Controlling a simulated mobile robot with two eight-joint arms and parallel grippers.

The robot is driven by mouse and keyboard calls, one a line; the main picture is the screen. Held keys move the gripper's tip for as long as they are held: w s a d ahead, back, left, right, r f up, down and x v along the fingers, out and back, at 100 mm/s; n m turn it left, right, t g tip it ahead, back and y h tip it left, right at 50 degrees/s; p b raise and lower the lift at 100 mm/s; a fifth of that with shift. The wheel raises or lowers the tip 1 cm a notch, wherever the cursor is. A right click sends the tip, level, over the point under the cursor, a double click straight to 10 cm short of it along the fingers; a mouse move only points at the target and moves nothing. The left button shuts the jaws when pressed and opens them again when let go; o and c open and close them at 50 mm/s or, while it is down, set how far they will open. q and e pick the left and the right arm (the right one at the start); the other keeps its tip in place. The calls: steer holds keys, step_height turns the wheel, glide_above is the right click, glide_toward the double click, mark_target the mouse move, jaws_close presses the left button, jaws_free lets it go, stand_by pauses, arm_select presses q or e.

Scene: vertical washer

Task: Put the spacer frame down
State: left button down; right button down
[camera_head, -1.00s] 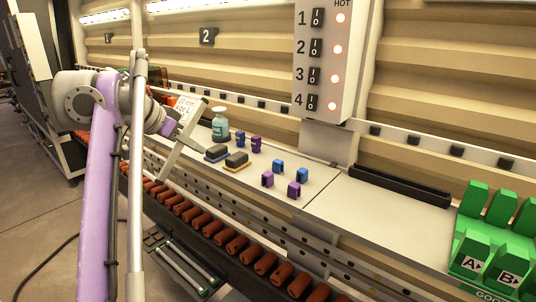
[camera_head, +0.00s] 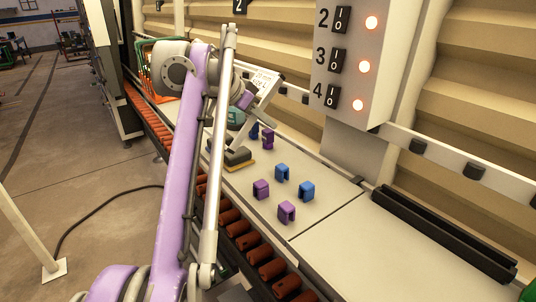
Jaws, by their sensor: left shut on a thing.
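My left gripper (camera_head: 246,99) is at the end of my lilac arm, above the far part of the pale worktop (camera_head: 322,198). It is shut on the spacer frame (camera_head: 261,112), of which a tilted light grey bar shows, with a white printed label at its upper end. The rest of the frame is hidden behind my arm. I cannot tell whether its lower end touches the worktop or the sponge-like block (camera_head: 239,165) there. My right gripper is not in view.
Several blue and purple clips, one blue (camera_head: 307,191), stand on the worktop. A partly hidden bottle (camera_head: 234,118) is behind the frame. Orange rollers (camera_head: 258,250) run along the front edge. A black channel (camera_head: 440,230) lies at right. The worktop between clips and channel is clear.

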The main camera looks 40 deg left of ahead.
arm_select(q)
step_height(320, 180, down, 7)
steer(key=shift+s+f+b, duration=0.1)
steer(key=shift+s+b, duration=0.05)
steer(key=shift+b, duration=0.5)
steer(key=shift+s+f, duration=0.1)
steer(key=shift+f, duration=0.25)
steer(key=c, duration=1)
jaws_free()
